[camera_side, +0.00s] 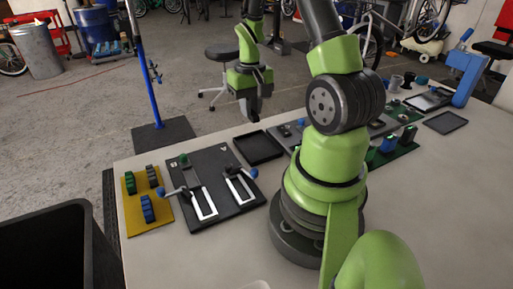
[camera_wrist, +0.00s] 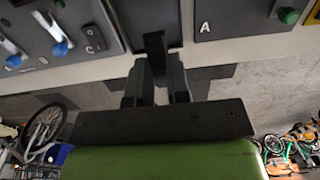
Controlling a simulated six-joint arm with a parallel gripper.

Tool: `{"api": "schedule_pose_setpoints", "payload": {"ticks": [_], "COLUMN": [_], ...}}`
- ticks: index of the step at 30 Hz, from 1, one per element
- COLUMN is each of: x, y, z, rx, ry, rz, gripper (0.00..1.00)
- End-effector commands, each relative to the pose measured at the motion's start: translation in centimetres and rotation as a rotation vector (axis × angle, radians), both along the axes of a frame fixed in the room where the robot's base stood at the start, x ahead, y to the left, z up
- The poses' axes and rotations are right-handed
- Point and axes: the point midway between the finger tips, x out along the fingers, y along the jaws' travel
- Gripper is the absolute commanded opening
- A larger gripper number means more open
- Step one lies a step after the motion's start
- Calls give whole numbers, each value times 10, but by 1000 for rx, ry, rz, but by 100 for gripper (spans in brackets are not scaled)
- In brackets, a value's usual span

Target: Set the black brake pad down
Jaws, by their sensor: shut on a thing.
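My gripper (camera_side: 251,112) hangs above the back part of the table, higher than the shallow black tray (camera_side: 259,148). In the wrist view my gripper (camera_wrist: 155,80) is shut on the black brake pad (camera_wrist: 155,43), a narrow dark piece sticking out past the fingertips. The pad overlaps the near edge of a dark tray (camera_wrist: 142,14) in that view, with no contact visible. In the side view the pad is hard to tell from the dark fingers. The tray looks empty in the side view.
A dark panel with white slots and blue-knobbed levers (camera_side: 214,184) lies left of the tray. A yellow board (camera_side: 133,209) holds green and blue pieces. Another dark tray (camera_side: 445,122) lies at the right. A blue stand (camera_side: 466,78) rises at the back right.

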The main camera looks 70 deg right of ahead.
Motion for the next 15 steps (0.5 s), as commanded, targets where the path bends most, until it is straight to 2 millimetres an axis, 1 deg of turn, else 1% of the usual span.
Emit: {"api": "schedule_pose_setpoints", "payload": {"ticks": [1, 4, 10, 12, 15], "x": [-6, -13, -14, -14, -13], "y": [-5, -9, -9, -9, -10], "z": [1, -5, -41, -50, -58], "rx": [0, 4, 6, 4, 2], "ry": [0, 4, 6, 4, 2], "rz": [-5, -1, 2, 2, 2], "gripper": [0, 0, 0, 0, 0]}}
